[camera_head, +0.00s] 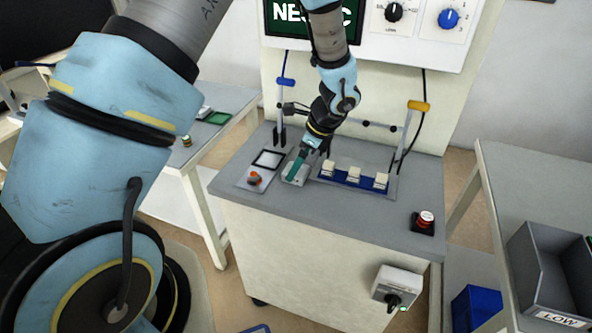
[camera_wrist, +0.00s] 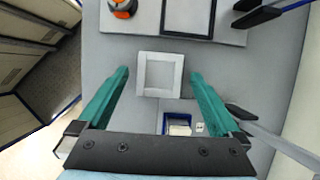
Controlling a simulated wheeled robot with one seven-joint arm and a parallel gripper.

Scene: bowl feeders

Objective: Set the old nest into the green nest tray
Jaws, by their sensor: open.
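A light grey square frame, which looks like the old nest (camera_wrist: 141,75), lies flat on the grey bench top in the wrist view. It also shows as a pale block (camera_head: 295,178) in the head view, partly hidden by my gripper. My gripper (camera_wrist: 159,76) is open, with its teal fingertips on the left and right sides of the nest and gaps showing between. In the head view my gripper (camera_head: 294,173) points down at it. A green tray (camera_head: 218,118), likely the green nest tray, lies on the side table at the left.
A blue tray (camera_head: 340,182) with three pale blocks stands right of the nest. A plate with an orange knob (camera_head: 254,178) and a black-edged square (camera_head: 268,159) are at its left. A red button (camera_head: 425,218) sits at the bench's right. Posts stand behind.

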